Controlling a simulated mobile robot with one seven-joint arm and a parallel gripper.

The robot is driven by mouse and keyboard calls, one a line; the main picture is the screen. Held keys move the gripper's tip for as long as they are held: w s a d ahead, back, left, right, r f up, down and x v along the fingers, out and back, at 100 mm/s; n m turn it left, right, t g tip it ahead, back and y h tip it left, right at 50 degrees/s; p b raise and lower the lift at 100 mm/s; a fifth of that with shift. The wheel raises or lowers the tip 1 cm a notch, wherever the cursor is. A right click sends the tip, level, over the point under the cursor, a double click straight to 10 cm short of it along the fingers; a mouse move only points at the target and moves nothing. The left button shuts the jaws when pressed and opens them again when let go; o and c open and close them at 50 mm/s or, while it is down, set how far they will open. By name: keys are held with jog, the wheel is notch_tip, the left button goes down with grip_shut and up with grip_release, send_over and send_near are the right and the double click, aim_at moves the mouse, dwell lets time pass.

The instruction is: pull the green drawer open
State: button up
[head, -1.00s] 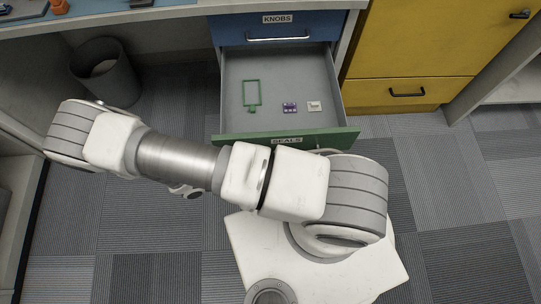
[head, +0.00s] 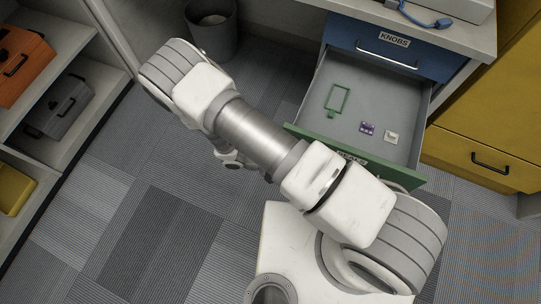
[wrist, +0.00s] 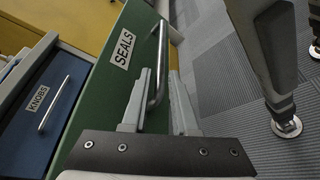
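The green drawer (head: 312,134) stands pulled out beneath the blue KNOBS drawer, with its grey inside showing in the head view. A green frame (head: 331,107), a purple piece (head: 367,128) and a whitish piece (head: 391,137) lie in it. In the wrist view its green front (wrist: 103,95) has a SEALS label (wrist: 122,47) and a metal bar handle (wrist: 160,50). My gripper (wrist: 160,72) is open, its fingers spread apart on either side of the handle's near part. In the head view my arm hides the gripper and part of the drawer front.
The blue KNOBS drawer (head: 385,52) is shut. A yellow cabinet (head: 478,160) stands at the right. A dark bin (head: 212,35) is under the counter. Shelves with an orange case (head: 22,62) and a grey case (head: 62,105) stand at the left. Carpet between is clear.

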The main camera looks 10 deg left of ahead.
jog(key=v, duration=1.3)
jog(key=shift+a+r+p, duration=0.15)
jog(key=shift+a+p, duration=0.25)
jog(key=shift+p, duration=0.05)
jog(key=w+d+r+m+g+y, duration=0.1)
jog(key=w+d+r+y, duration=0.2)
jog(key=r, duration=0.5)
jog(key=w+d+r+m+g+y, duration=0.15)
jog(key=r+y, duration=0.25)
jog(key=r, duration=0.4)
jog(key=w+d+r+m+g+y, duration=0.15)
jog(key=w+r+y, duration=0.25)
jog(key=r, duration=0.4)
jog(key=s+d+r+m+t+y, duration=0.2)
jog(key=s+d+r+t, duration=0.25)
jog(key=d+r, duration=0.3)
jog(key=s+d+r+m+t+y, duration=0.1)
jog(key=s+d+r+t+y, duration=0.2)
jog(key=d+r+t, duration=0.4)
notch_tip(320, 180, up, 18)
jog(key=a+g+p, duration=0.1)
jog(key=g+p, duration=0.1)
jog(key=p, duration=1.4)
jog(key=shift+a+g+p, duration=0.25)
jog(key=shift+g+p, duration=0.1)
jog(key=shift+p, duration=0.05)
